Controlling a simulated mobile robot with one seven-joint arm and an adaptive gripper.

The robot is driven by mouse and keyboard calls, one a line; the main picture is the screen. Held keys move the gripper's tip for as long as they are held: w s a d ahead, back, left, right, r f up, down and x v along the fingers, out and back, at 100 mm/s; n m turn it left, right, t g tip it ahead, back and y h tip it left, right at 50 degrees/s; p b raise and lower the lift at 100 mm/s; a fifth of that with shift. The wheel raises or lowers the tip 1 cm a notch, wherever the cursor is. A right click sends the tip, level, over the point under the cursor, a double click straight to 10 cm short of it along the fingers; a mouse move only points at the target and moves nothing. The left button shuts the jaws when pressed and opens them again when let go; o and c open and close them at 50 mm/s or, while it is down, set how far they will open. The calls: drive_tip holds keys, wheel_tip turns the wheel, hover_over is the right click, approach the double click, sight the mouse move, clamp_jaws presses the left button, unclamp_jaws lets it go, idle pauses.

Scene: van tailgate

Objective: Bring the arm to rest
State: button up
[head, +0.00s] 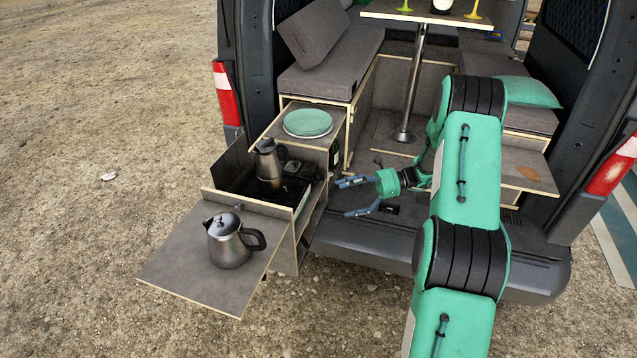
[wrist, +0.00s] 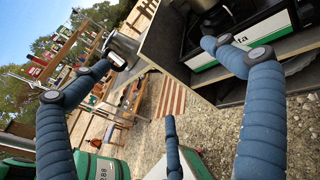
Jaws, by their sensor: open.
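My gripper (head: 352,197) is open and empty. In the head view it is in the air just right of the pull-out kitchen unit (head: 283,248), above the van's rear sill, with its fingers pointing left. My green arm (head: 459,170) reaches in from the lower right of that view. In the wrist view the spread blue fingers of my gripper (wrist: 158,75) have nothing between them. The kitchen unit's side (wrist: 160,52) is close beyond the fingers there.
A steel kettle (head: 228,241) stands on the unit's fold-out shelf (head: 182,268). A moka pot (head: 268,164) stands at the stove (head: 300,180). A green plate (head: 308,123) lies on the box behind. A table (head: 428,15) on a metal post stands inside the van. Open gravel lies left.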

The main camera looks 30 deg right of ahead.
drive_tip(key=w+d+f+m+t+h+p, duration=0.1)
drive_tip(key=w+d+f+m+t, duration=0.1)
drive_tip(key=d+f, duration=0.4)
drive_tip(key=w+d+f+m+t+h+p, duration=0.1)
drive_tip(key=w+d+f+m+t, duration=0.1)
drive_tip(key=w+d+f+t, duration=0.3)
drive_tip(key=d+f+t, duration=0.1)
drive_tip(key=d+f, duration=0.1)
drive_tip(key=d, duration=0.2)
drive_tip(key=shift+w+d+h, duration=0.25)
drive_tip(key=shift+w+h, duration=0.05)
drive_tip(key=shift+a, duration=0.1)
drive_tip(key=p+x, duration=0.1)
drive_tip(key=x, duration=0.9)
drive_tip(key=shift+p, duration=0.35)
drive_tip(key=b+v, duration=0.1)
drive_tip(key=v, duration=0.9)
idle(0.7)
